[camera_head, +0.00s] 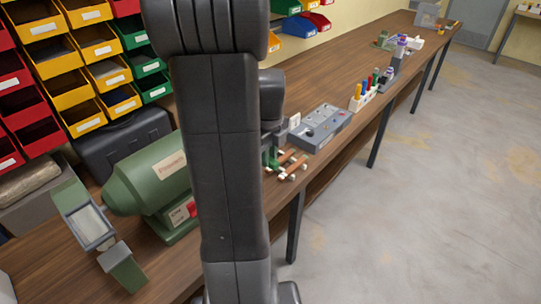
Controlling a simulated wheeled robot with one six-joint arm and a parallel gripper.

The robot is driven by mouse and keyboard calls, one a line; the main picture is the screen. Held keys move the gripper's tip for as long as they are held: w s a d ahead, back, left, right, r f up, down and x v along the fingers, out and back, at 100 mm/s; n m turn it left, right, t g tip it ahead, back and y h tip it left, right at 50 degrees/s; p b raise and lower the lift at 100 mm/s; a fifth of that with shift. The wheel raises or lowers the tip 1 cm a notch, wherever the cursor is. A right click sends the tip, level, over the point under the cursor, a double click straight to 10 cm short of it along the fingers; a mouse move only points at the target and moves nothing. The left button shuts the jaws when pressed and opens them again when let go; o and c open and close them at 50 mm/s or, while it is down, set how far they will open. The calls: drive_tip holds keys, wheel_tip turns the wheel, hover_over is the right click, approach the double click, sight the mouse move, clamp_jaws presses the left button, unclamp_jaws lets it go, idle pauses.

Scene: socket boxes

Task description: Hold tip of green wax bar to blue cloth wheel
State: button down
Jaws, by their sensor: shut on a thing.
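A green bench machine (155,185) with a red switch stands on the bench at the left, partly covered by my arm. Its left end has a guard around a pale wheel face (90,226). I see no blue cloth wheel; the machine's right end is hidden behind my arm. I cannot make out a green wax bar. A small green piece (271,158) shows at the arm's right edge, but I cannot tell what it is.
Brown pieces with white ends (290,165) lie right of my arm. Beyond them on the bench (352,132) are a grey box with knobs (320,127) and a white rack (364,99) of coloured handles. Bins (95,42) fill the left wall. The floor (440,190) is clear.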

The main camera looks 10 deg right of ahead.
drive_tip(key=shift+w+a, duration=0.15)
drive_tip(key=shift+w, duration=0.1)
idle(0.8)
drive_tip(key=shift+s, duration=0.1)
idle(0.8)
drive_tip(key=shift+s+d, duration=2.75)
drive_tip(key=shift+s, duration=0.7)
wheel_tip(320, 180, up, 6)
drive_tip(key=p, duration=0.4)
drive_tip(key=shift+f+p, duration=0.2)
drive_tip(key=shift+p, duration=0.2)
drive_tip(key=shift+s, duration=0.1)
